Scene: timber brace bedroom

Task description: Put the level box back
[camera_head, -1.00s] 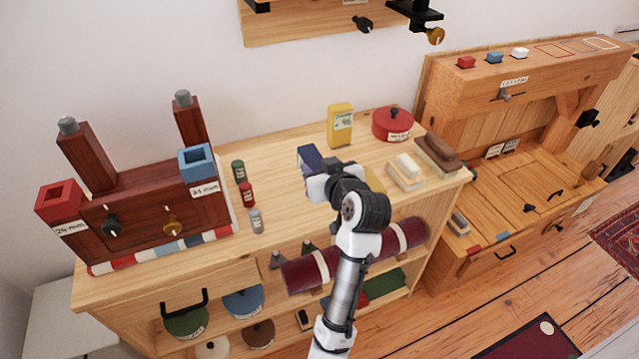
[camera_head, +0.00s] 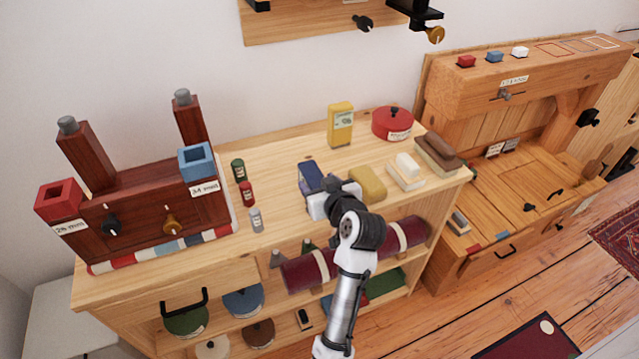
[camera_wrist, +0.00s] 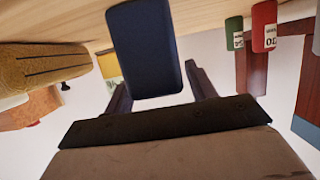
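A dark blue box (camera_head: 312,177), taken here as the level box, is at the middle of the shelf top. My gripper (camera_head: 322,198) is at its near side. The box appears tilted. Whether it touches the wood below cannot be told. No label on the box is readable.
A yellow box (camera_head: 340,125) and a red pot (camera_head: 393,123) stand behind. A tan block (camera_head: 368,183) lies right of my gripper. Small green (camera_head: 238,170), red (camera_head: 247,194) and grey (camera_head: 257,220) cylinders stand to the left. The wood behind the blue box is clear.

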